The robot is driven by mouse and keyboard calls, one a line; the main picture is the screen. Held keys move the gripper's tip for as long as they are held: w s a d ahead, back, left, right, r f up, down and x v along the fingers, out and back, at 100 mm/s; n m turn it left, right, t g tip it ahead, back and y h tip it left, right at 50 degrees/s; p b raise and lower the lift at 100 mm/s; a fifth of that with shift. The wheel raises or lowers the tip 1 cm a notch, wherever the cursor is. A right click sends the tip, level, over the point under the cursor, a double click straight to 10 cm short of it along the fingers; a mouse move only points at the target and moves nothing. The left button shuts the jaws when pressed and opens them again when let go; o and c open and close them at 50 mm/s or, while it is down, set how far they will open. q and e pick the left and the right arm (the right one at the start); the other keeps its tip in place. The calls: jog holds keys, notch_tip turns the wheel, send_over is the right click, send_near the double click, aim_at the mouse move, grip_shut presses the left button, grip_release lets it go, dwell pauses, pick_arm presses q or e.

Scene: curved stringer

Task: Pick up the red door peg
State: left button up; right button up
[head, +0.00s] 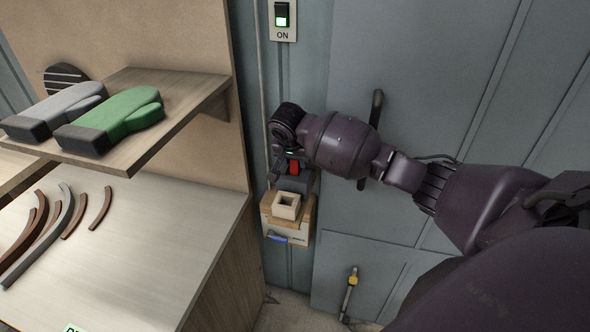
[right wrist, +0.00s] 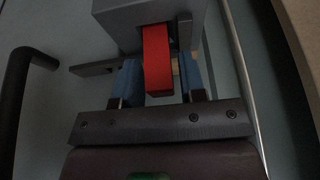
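The red door peg (head: 294,167) sticks out of a grey block on the blue-grey wall, above a small wooden box. In the right wrist view the peg (right wrist: 158,62) hangs out of the grey block (right wrist: 120,22). My right gripper (right wrist: 160,82) has its two blue-padded fingers on either side of the peg. A narrow gap shows between the peg and the right-hand finger; at the left-hand finger I cannot tell whether they touch. In the head view my right gripper (head: 284,168) is at the peg, partly hidden by its own wrist. My left gripper is not in view.
A wooden box (head: 299,230) with a square socket stands just below the peg. A dark door handle (head: 376,105) is behind my right arm. A shelf (head: 205,88) with grey and green mittens and a bench with curved strips are at left.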

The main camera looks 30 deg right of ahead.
grip_shut()
jog(key=shift+r, duration=0.1)
